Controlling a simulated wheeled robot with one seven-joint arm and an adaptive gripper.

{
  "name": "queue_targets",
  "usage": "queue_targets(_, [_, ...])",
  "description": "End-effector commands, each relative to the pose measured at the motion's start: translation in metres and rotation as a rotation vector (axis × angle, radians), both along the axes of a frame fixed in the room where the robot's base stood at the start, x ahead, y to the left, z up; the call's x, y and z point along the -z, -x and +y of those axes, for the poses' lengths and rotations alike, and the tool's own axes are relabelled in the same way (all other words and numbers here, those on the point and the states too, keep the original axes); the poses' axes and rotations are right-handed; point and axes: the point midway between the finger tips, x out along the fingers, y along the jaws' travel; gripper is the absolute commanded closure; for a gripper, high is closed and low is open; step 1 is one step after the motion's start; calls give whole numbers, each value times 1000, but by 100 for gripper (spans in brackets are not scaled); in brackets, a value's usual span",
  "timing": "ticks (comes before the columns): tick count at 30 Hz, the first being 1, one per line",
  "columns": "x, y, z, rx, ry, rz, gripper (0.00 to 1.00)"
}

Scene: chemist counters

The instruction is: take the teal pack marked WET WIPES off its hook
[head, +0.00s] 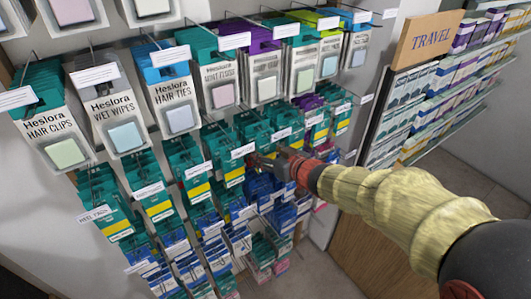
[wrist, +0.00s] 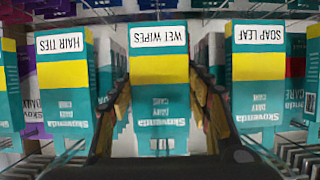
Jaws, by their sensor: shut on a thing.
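The teal pack marked WET WIPES (wrist: 158,104), with a white label panel and a yellow band, is in the middle of the wrist view, which shows the packs upside down. My gripper (wrist: 160,112) has one finger at each side of this pack and is shut on it. In the head view my gripper (head: 264,161) is in among the middle row of teal packs. I cannot read the held pack's name there. The hook behind the pack is hidden in the wrist view.
A teal HAIR TIES pack (wrist: 62,85) and a teal SOAP LEAF pack (wrist: 258,85) hang close on either side. A grey Heslora WET WIPES pack (head: 117,115) hangs higher up. Hooks with white price tags stick out all around. A TRAVEL shelf (head: 430,38) stands at the right.

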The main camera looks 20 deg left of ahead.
Motion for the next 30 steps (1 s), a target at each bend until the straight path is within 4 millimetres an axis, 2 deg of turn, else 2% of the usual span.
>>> queue_targets(3, [0, 0, 0, 0, 0, 0, 76])
queue_targets(30, [-8, 0, 0, 0, 0, 0, 76])
